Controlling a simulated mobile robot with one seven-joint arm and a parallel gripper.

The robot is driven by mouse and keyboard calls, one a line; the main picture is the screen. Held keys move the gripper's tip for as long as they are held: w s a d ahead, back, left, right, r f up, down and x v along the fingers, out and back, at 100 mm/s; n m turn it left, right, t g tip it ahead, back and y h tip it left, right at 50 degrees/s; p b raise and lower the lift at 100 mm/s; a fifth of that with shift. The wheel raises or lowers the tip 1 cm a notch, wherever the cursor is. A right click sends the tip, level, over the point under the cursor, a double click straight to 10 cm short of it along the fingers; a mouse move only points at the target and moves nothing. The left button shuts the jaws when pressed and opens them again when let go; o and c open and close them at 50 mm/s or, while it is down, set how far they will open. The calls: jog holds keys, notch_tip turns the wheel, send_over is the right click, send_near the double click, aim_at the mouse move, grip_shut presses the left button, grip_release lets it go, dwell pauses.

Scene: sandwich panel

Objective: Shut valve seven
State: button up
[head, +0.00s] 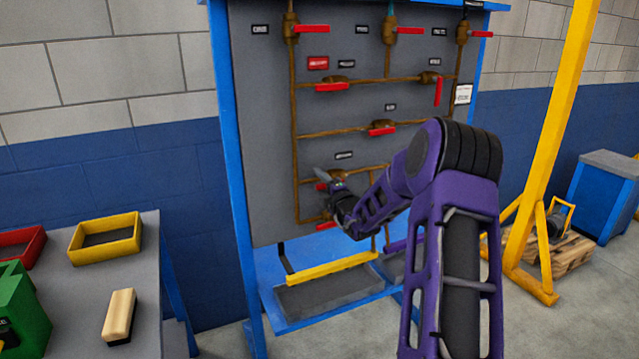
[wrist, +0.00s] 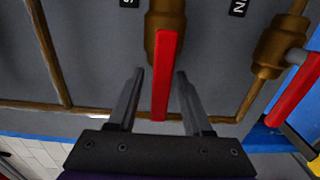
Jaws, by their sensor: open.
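The grey valve panel (head: 262,120) carries brown pipes and several valves with red lever handles. I cannot read the labels, so I cannot tell which valve is number seven. My gripper (head: 330,178) is at a valve low on the panel, and its red lever (head: 322,186) shows beside the fingers. In the wrist view my gripper (wrist: 160,73) is open, with one finger on each side of a red lever (wrist: 161,95). Gaps show between the lever and both fingers. The lever hangs from a brass valve body (wrist: 165,20); its depth between the fingers is unclear.
Another brass valve (wrist: 272,50) with a red lever (wrist: 294,92) is to the right in the wrist view. Another low red lever (head: 327,225) is just below my gripper. A yellow-edged tray (head: 325,270) is under the panel. A table (head: 85,295) stands left.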

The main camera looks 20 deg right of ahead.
jog(key=shift+w, duration=0.1)
grip_shut()
dwell(1.4)
